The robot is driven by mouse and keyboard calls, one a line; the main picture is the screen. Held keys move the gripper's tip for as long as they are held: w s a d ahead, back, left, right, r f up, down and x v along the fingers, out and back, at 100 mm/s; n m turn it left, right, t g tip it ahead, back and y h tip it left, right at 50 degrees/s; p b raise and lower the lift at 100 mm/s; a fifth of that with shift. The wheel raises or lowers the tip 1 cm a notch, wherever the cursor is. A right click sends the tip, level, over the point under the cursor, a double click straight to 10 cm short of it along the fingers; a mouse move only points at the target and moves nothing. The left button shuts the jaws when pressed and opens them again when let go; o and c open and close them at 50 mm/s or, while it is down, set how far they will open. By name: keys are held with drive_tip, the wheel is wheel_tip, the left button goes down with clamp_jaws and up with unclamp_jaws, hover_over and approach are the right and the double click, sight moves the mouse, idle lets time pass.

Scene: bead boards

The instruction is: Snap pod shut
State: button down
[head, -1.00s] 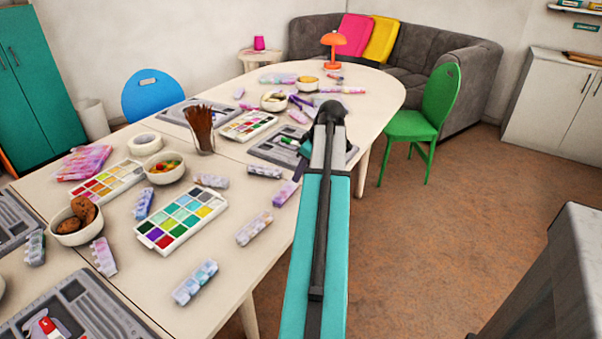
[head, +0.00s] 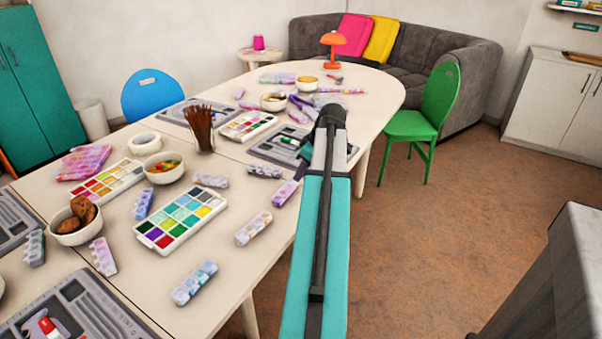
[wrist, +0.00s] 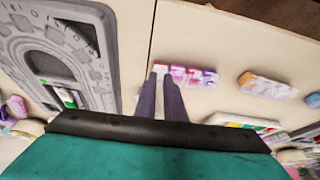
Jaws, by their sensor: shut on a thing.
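A bead pod (wrist: 196,77) with pink and purple compartments and a red-and-white left end lies on the table in the wrist view. My gripper (wrist: 163,72) is shut, its two dark fingers close together at the pod's left end. The exact grip and the state of the pod's lid are too small to tell. In the head view a purple pod (head: 285,194) lies near the table's right edge, just left of my arm. My arm hides most of the gripper there.
A grey bead board (wrist: 105,75) lies left of the pod in the wrist view. Another pod (wrist: 267,85) lies to the right. In the head view, a paint palette (head: 180,215), bowls and several pods crowd the table (head: 215,250). A green chair (head: 412,125) stands right of it.

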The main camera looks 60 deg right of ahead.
drive_tip(key=shift+s+f+t+b, duration=0.35)
drive_tip(key=shift+f+t+b, duration=0.15)
drive_tip(key=shift+t+b, duration=0.2)
drive_tip(key=shift+s+f+t+b, duration=0.3)
drive_tip(key=shift+f+t+b, duration=0.2)
drive_tip(key=shift+t, duration=0.2)
drive_tip(key=shift+s+f+t+b, duration=0.15)
drive_tip(key=shift+f+t+b, duration=0.15)
drive_tip(key=shift+t+b, duration=0.5)
drive_tip(key=shift+s+f+t+b, duration=0.1)
drive_tip(key=shift+f+t+b, duration=0.15)
drive_tip(key=shift+t+b, duration=0.55)
drive_tip(key=c, duration=1.8)
unclamp_jaws()
drive_tip(key=shift+r, duration=0.1)
drive_tip(key=v, duration=1.3)
drive_tip(key=shift+s+d+r, duration=0.15)
drive_tip(key=shift+s+r, duration=0.15)
